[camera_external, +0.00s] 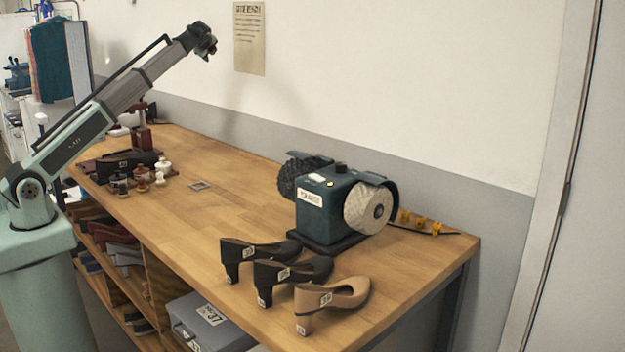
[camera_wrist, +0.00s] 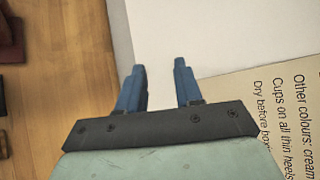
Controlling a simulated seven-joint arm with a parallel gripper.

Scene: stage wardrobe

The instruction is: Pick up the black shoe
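Two black heeled shoes stand on the wooden workbench (camera_external: 225,195) near its front right: one black shoe (camera_external: 262,252) at the left and another black shoe (camera_external: 292,271) in the middle, each with a white tag on its heel. A beige heeled shoe (camera_external: 334,296) stands to their right. A further dark shoe (camera_external: 124,163) lies at the bench's far left end. My gripper (camera_external: 207,42) is raised high near the wall, far from all these shoes. In the wrist view my gripper (camera_wrist: 159,66) has its blue fingers apart with nothing between them.
A green grinding machine (camera_external: 327,205) with two wheels stands behind the shoes. Small jars (camera_external: 142,183) stand at the left, and yellow items (camera_external: 419,222) lie at the right. A printed notice (camera_external: 249,38) hangs on the wall by my gripper. The bench's middle is mostly clear.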

